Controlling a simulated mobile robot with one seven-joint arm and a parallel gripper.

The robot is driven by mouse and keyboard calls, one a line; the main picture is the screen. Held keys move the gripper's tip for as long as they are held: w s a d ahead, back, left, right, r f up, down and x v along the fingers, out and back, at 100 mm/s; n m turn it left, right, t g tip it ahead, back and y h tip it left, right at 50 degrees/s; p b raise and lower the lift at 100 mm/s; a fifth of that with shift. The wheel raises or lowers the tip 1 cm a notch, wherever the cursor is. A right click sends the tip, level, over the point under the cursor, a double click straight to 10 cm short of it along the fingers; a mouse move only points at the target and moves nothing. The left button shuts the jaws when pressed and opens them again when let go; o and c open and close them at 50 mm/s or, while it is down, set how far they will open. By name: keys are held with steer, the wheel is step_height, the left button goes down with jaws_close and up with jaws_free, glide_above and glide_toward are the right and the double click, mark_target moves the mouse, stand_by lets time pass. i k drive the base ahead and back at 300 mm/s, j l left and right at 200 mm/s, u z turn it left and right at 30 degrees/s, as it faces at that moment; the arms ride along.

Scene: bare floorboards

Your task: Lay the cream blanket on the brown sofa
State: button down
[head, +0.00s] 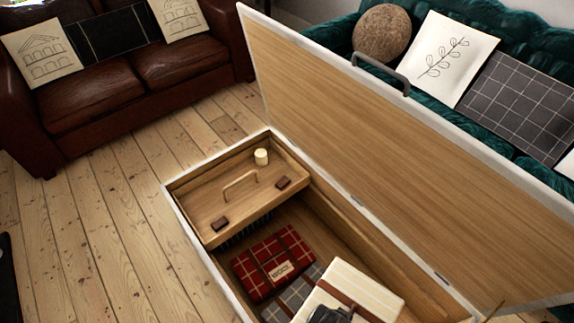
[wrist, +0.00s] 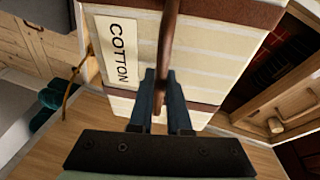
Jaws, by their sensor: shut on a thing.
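The cream blanket (head: 372,288) is a folded bundle with brown straps, at the bottom of the head view over the open chest. In the wrist view the cream blanket (wrist: 230,60) fills the upper middle and bears a "COTTON" label. My gripper (wrist: 161,85) is shut on its brown strap. In the head view only a dark part of my gripper (head: 330,315) shows at the bottom edge. I cannot tell whether the bundle touches the chest floor. The brown sofa (head: 95,105) stands at the upper left, with cushions along its back.
The wooden chest (head: 180,205) has its lid (head: 390,130) raised on the right. Inside are a tray (head: 235,205) with small items, a red plaid bundle (head: 270,262) and a grey plaid bundle (head: 295,295). A teal sofa (head: 335,30) stands behind the lid. Floor between chest and brown sofa is clear.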

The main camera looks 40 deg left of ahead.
mark_target(78, 88)
steer(key=u, duration=0.7)
steer(key=j+u, duration=0.2)
steer(key=u, duration=0.3)
steer(key=j+u, duration=0.15)
steer(key=u, duration=0.3)
steer(key=i+j+u, duration=0.1)
steer(key=i+j, duration=0.15)
steer(key=j, duration=0.15)
steer(key=i+j+u, duration=0.1)
steer(key=i+j, duration=0.15)
steer(key=j, duration=0.15)
steer(key=i+j, duration=0.25)
steer(key=j, duration=0.15)
steer(key=i+j+u, duration=0.3)
steer(key=i, duration=0.2)
steer(key=i+u, duration=0.25)
steer(key=i, duration=1.2)
steer(key=i+z, duration=0.25)
steer(key=i, duration=0.25)
steer(key=i+z, duration=0.3)
steer(key=i, duration=0.2)
steer(key=i+l+u, duration=0.2)
steer(key=i+u, duration=0.2)
steer(key=i, duration=0.15)
steer(key=i+l+u, duration=0.35)
steer(key=i, duration=0.15)
steer(key=i+l+u, duration=0.4)
steer(key=i+l, duration=0.05)
steer(key=l, duration=0.05)
